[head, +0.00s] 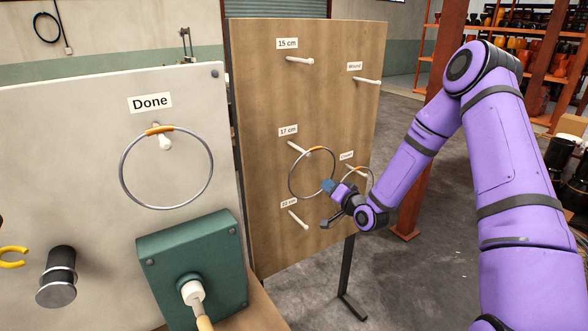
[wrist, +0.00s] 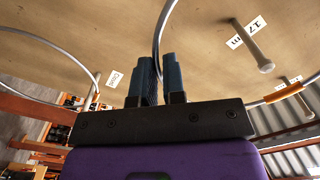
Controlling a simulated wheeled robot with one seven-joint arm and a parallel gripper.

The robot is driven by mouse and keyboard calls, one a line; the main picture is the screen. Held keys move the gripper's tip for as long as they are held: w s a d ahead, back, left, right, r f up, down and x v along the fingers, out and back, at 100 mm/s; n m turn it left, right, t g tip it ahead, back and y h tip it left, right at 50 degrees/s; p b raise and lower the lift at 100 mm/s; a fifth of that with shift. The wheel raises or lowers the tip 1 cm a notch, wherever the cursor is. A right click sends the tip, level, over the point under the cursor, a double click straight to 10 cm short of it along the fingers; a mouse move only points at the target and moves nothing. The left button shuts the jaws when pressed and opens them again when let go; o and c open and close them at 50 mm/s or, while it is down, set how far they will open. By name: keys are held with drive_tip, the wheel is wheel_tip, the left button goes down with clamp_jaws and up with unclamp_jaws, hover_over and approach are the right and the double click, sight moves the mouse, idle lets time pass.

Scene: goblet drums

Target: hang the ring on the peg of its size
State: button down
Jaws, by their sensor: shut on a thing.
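My gripper (head: 332,188) is shut on a thin metal ring (head: 290,178) with an orange band, holding it by its lower right side in front of the brown board. The ring also shows between the fingers in the wrist view (wrist: 157,45). The 17 cm peg (head: 297,148) is at the ring's upper left; its tip appears inside the ring's outline in both views. I cannot tell whether the ring is around the peg or only in front of it.
Another ring (head: 373,180) hangs at the lower right peg, close to my gripper. The upper right peg (head: 367,80) is bare. On the white board at left, a larger ring (head: 211,170) hangs on the Done peg (head: 164,142). A green box (head: 195,250) stands below it.

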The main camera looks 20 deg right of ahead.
drive_tip(key=s+d+r, duration=0.2)
drive_tip(key=s+r, duration=0.4)
drive_tip(key=s, duration=0.2)
drive_tip(key=shift+d, duration=0.3)
idle(0.5)
idle(0.5)
